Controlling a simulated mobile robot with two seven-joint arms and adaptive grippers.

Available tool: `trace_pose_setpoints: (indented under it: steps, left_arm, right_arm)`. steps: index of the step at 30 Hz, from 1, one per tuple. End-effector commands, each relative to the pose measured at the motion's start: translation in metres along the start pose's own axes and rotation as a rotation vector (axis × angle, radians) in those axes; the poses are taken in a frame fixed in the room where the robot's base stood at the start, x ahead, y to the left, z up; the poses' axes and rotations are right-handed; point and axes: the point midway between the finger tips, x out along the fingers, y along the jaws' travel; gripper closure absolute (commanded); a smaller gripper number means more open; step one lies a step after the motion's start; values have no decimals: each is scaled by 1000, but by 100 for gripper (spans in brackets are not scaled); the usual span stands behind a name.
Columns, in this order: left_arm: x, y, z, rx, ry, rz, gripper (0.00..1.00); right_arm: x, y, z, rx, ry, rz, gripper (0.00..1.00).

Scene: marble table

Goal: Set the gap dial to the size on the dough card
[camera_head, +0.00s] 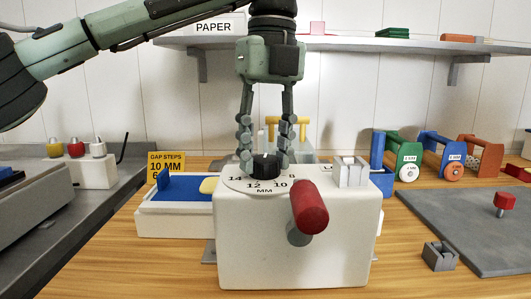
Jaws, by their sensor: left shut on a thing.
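The gap dial is a black knob (265,165) on a pale disc (238,184), on top of a white machine (295,245). The disc's numbers 14, 12, 10 and 8 and the letters MM show on the near side; its far side is hidden. My left gripper (265,155) points straight down and is shut on the knob, a finger on each side. I cannot tell which number the knob points to. The yellow dough card (166,160) reads "GAP STEPS", "10 MM" and a line starting with 6; its lower part is hidden. My right gripper is not in view.
A red-handled crank (309,207) sticks out of the machine's front. A white tray (175,221) with a blue piece and yellow dough stands left. Green, blue and orange holders (402,155) stand back right. A grey mat (470,225) lies right. A shelf (350,42) runs behind.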

Motion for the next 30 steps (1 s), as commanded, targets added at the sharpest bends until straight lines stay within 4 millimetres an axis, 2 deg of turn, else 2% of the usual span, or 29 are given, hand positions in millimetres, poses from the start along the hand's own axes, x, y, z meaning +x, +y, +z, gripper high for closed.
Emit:
trace_pose_setpoints:
  steps: [10,25,26,30]
  left_arm:
    - [1,0,0,-123,8,1,90]
    - [1,0,0,-141,10,1,90]
    - [1,0,0,-141,10,1,60]
    - [1,0,0,-141,9,1,42]
  right_arm:
    - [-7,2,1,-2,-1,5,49]
    - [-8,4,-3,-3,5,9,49]
    - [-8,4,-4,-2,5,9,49]
    - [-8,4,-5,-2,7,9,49]
